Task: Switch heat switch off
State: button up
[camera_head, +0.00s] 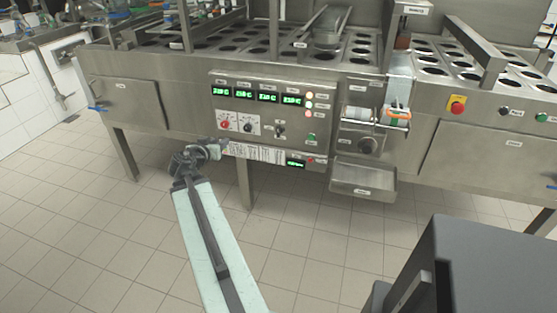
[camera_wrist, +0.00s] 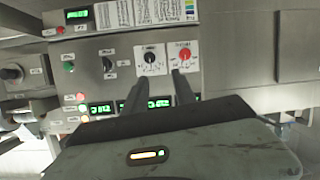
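The steel control panel (camera_head: 262,112) shows in the head view. It carries a red knob (camera_head: 225,124), a black knob (camera_head: 248,127) and a dark toggle-like switch (camera_head: 280,129). The labels are too small to tell which one is the heat switch. My gripper (camera_head: 222,146) is just below the red knob, in front of the panel. In the wrist view the panel appears upside down, with the black knob (camera_wrist: 150,58), red knob (camera_wrist: 184,54) and dark switch (camera_wrist: 107,64). My gripper's two fingers (camera_wrist: 160,77) are apart with nothing between them, pointing toward the knobs.
Green displays (camera_head: 258,95) sit above the knobs, with lit buttons (camera_head: 309,104) to their right. A printed sheet (camera_head: 257,153) is below. A steel tray (camera_head: 362,180) and a red emergency button (camera_head: 456,104) are to the right.

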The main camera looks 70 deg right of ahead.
aim_at(278, 131)
jog(key=s+d+f+m+h+b, duration=0.1)
jog(key=s+d+f+h+b, duration=0.1)
jog(key=s+d+b, duration=0.35)
jog(key=s+d+f+m+h+b, duration=0.1)
jog(key=s+d+f+h+b, duration=0.15)
jog(key=s+d, duration=0.6)
jog(key=shift+y, duration=0.35)
jog(key=d, duration=0.6)
jog(key=shift+s+d, duration=0.25)
jog(key=shift+s, duration=0.15)
grip_shut()
